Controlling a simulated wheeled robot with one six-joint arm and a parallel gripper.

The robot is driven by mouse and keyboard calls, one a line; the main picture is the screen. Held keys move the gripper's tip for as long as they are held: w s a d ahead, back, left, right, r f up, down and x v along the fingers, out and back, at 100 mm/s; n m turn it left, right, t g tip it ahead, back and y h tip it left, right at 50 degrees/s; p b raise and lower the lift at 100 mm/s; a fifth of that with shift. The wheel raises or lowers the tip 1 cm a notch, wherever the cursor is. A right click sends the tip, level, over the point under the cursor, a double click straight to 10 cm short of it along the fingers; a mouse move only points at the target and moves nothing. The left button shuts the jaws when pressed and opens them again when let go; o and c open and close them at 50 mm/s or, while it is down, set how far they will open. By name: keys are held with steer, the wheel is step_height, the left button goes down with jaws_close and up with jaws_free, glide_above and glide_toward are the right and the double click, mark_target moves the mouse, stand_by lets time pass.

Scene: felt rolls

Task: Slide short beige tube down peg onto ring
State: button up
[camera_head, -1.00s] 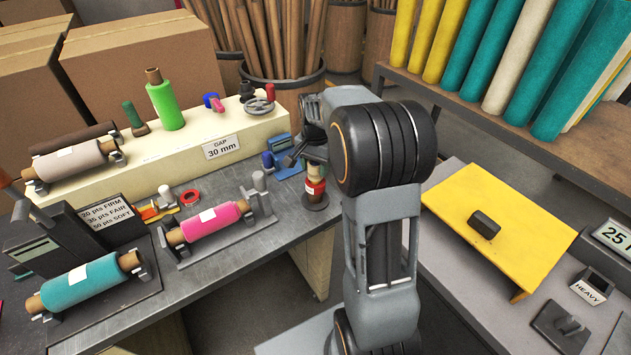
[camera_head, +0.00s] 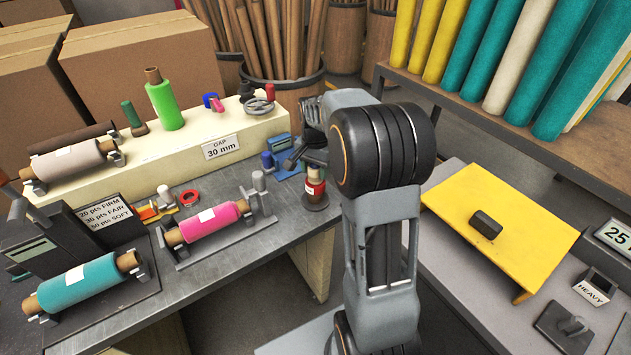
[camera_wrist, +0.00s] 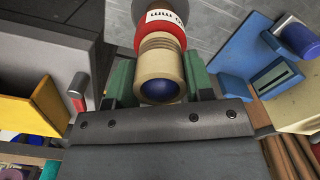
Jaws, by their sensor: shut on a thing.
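The short beige tube (camera_wrist: 161,57) is between the green fingers of my gripper (camera_wrist: 158,75) in the wrist view. My gripper is shut on it. A blue rounded end (camera_wrist: 160,91) shows inside the tube's near opening, so the tube is around the peg. Beyond the tube is a red ring (camera_wrist: 160,35) with a white label. In the head view, the beige tube (camera_head: 315,174) stands upright above the red ring (camera_head: 315,188), over a dark round base (camera_head: 315,203). My gripper (camera_head: 308,158) is at the tube's upper part, and my arm hides some of it. Any gap between tube and ring is unclear.
A blue device (camera_head: 280,150) stands close by on the left, beside the cream block (camera_head: 190,143). A pink roll (camera_head: 208,222) lies in a cradle at the left. The bench's right edge is close to the base. A yellow sloped board (camera_head: 500,225) is at the right.

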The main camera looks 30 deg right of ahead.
steer(key=shift+f, duration=0.35)
stand_by(0.3)
steer(key=o, duration=1.1)
step_height(320, 180, up, 14)
steer(key=shift+f, duration=0.1)
stand_by(0.5)
